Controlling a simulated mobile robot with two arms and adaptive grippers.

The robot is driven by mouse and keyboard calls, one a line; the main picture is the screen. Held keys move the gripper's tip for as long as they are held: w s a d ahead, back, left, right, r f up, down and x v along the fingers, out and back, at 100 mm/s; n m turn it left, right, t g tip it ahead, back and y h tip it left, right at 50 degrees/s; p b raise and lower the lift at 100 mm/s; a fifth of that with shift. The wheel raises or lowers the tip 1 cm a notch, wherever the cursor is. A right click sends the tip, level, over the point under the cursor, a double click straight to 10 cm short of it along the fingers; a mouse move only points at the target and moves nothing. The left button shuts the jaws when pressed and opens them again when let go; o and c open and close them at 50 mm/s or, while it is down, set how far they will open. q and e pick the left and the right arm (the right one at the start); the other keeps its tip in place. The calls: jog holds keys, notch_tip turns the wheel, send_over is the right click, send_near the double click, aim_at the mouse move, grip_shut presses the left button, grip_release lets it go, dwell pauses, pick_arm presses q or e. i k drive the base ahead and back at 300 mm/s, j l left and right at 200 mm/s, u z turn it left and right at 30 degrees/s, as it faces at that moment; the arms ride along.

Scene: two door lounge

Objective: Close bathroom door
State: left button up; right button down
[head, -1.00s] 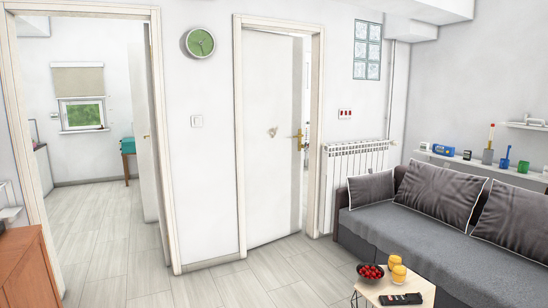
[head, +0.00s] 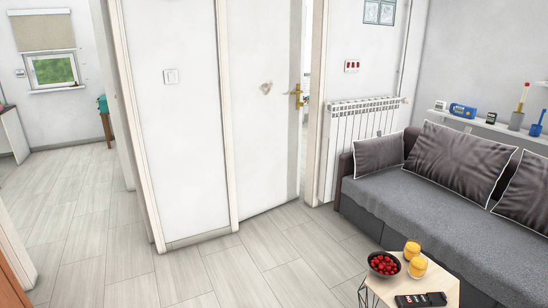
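A white door (head: 258,130) with a brass handle (head: 297,96) and a small heart-shaped ornament (head: 266,88) stands ahead, right of the picture's middle. It is ajar: a narrow gap runs along its right, handle side, and a strip of the room behind shows there. Farther left is a wide-open doorway to another room with a window (head: 53,70). No sign marks which room is the bathroom. Neither of my grippers is in view.
A grey sofa (head: 420,205) stands at the right, beside a radiator (head: 360,135). A small table (head: 380,291) with a fruit bowl (head: 384,263), orange jars and a remote is at the bottom right. Brown furniture (head: 12,285) edges the lower left. The floor before the door is clear.

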aim_at(266, 39)
jog(key=i, duration=4.4)
